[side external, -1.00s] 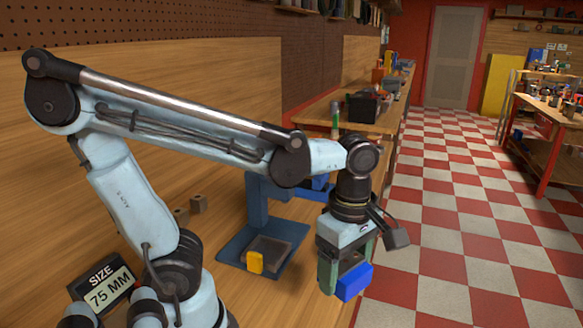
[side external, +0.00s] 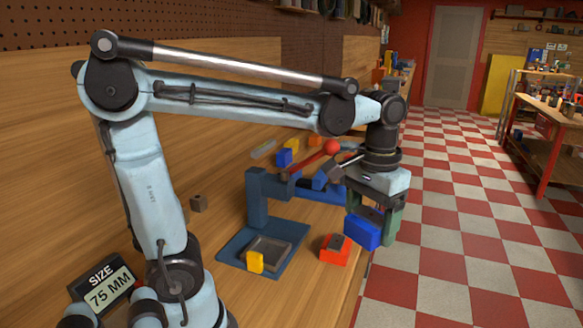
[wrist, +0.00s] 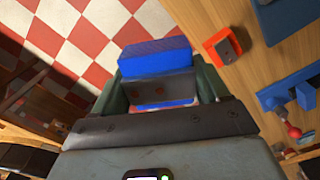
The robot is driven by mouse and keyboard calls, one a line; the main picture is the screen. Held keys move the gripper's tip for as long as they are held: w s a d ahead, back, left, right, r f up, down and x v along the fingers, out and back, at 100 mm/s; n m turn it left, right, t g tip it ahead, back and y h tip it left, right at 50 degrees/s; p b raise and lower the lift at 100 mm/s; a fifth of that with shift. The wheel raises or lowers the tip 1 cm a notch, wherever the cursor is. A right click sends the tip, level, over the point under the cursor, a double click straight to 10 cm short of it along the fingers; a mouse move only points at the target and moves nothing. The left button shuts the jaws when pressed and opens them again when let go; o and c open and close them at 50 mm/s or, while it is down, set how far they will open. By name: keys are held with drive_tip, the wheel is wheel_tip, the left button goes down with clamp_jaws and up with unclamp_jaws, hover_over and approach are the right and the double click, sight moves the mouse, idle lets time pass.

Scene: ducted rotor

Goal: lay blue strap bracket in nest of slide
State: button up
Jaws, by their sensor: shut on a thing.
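My gripper (side external: 372,228) is shut on the blue strap bracket (side external: 363,233) and holds it up in the air, to the right of the bench edge in the side view. In the wrist view the bracket (wrist: 155,58) spans between the green fingers, with a dark plate with brown spots across it and the checkered floor behind. The blue press-like fixture (side external: 257,205) stands on the bench to the left. On its base lies a grey, shallow-framed plate (side external: 285,252), seemingly the slide's nest, with a yellow block (side external: 255,262) at its front. The bracket is well apart from it.
An orange-red block with a dark top (side external: 335,249) sits on the bench between the fixture and my gripper. A red ball on a lever (side external: 331,147) rises behind the fixture. Several coloured blocks lie farther back. A "SIZE 75 MM" sign (side external: 107,286) stands at front left.

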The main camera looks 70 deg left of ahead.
drive_tip(key=m, duration=0.1)
drive_tip(key=w+m, duration=0.1)
drive_tip(key=shift+a+r+m, duration=0.25)
drive_tip(key=shift+a+m, duration=0.05)
drive_tip(key=s+n, duration=0.1)
drive_tip(key=n, duration=0.1)
drive_tip(key=d+f+n, duration=0.1)
drive_tip(key=n, duration=0.1)
drive_tip(key=shift+s+d, duration=0.1)
drive_tip(key=shift+s, duration=0.3)
drive_tip(key=n, duration=0.2)
drive_tip(key=s+n, duration=0.1)
drive_tip(key=shift+s+d+f+n, duration=0.1)
drive_tip(key=shift+d+f+n, duration=0.3)
drive_tip(key=s+d+f+n, duration=0.1)
drive_tip(key=s+f+n, duration=0.1)
drive_tip(key=n, duration=0.7)
drive_tip(key=s+d+f+n, duration=0.2)
drive_tip(key=s+n, duration=0.3)
drive_tip(key=n, duration=0.5)
drive_tip(key=shift+s+d+f, duration=0.15)
drive_tip(key=shift+f, duration=0.4)
hover_over(321, 290)
wheel_tip(321, 290, down, 7)
drive_tip(key=shift+r, duration=0.1)
drive_tip(key=shift+f, duration=1.9)
